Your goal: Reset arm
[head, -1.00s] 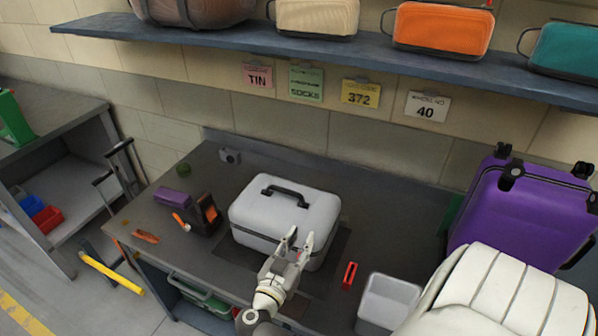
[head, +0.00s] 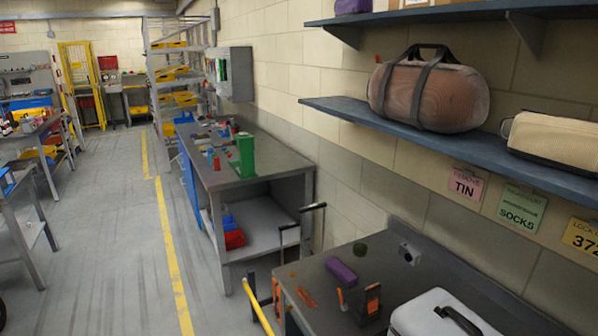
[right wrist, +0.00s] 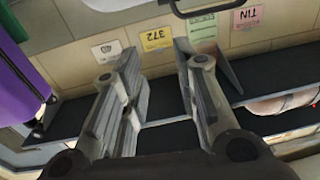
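My right gripper (right wrist: 157,62) shows in the right wrist view with its two grey fingers well apart. Nothing is between them, and it looks open and empty. Behind the fingers are the wall, its labels and the dark shelf, seen upside down. Neither gripper shows in the head view. The white case (head: 440,314) is cut off at the bottom edge of the head view, on the dark workbench (head: 330,268). A dark handle-like bar (right wrist: 205,10) is at the top edge of the right wrist view.
A purple suitcase (right wrist: 22,75) is at the left of the right wrist view. A brown duffel bag (head: 428,92) sits on the blue shelf (head: 340,112). A purple block (head: 341,271) lies on the workbench. Open floor (head: 110,230) runs along the left.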

